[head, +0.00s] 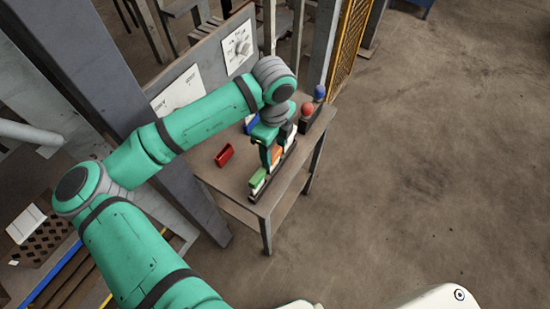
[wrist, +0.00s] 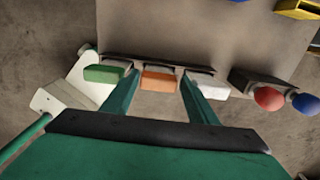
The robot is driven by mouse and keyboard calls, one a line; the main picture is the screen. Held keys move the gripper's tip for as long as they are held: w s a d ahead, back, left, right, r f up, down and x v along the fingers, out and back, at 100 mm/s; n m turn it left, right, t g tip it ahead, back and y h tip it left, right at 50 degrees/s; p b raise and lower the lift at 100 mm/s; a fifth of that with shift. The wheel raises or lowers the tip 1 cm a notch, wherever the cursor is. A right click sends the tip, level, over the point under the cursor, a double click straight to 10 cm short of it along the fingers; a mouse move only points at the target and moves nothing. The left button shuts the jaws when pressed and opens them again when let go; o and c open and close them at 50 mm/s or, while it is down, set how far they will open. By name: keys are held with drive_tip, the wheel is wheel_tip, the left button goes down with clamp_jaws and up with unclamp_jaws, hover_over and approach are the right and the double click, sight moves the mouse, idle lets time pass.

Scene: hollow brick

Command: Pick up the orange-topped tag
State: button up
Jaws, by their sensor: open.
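The orange-topped tag (wrist: 160,82) stands in a dark rack (wrist: 130,63) between a green-topped tag (wrist: 104,74) and a white-topped tag (wrist: 208,85). My gripper (wrist: 158,100) is open, with one finger on each side of the orange-topped tag in the wrist view. I cannot tell whether the fingers touch it. In the head view the orange top (head: 276,154) shows just beside my gripper (head: 269,160), and the green-topped tag (head: 257,178) is at the rack's near end. The white-topped tag is partly hidden behind my gripper there.
The rack stands along the right edge of a small table (head: 230,182). A red object (head: 224,155) lies left of the rack. A red knob (head: 308,109) and a blue knob (head: 320,92) stand at the far end. A board with papers (head: 215,65) backs the table.

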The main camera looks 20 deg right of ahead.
drive_tip(key=shift+s+f, duration=0.2)
drive_tip(key=shift+f, duration=2.5)
drive_tip(key=shift+w, duration=0.1)
drive_tip(key=c, duration=0.8)
